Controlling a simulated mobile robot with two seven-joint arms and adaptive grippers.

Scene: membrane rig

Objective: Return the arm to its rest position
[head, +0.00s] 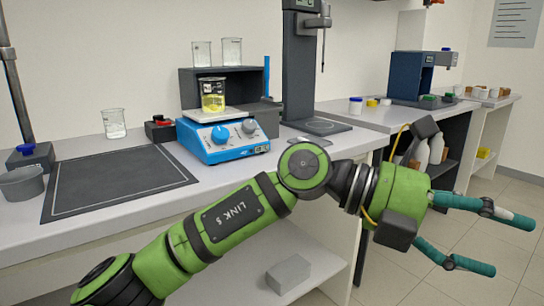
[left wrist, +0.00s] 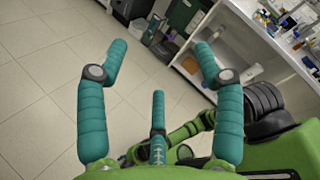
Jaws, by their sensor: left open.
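My left arm reaches across the front of the bench from the lower left to the right in the head view. My left gripper (head: 514,246) is open and empty, its teal fingers spread over the floor beyond the bench's end. In the left wrist view the gripper (left wrist: 160,62) shows its fingers apart with only floor and distant furniture behind them. It touches nothing that I can see. My right gripper does not show in either view.
A grey block (head: 288,273) lies on the lower shelf. Floor (head: 480,200) at right is clear.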

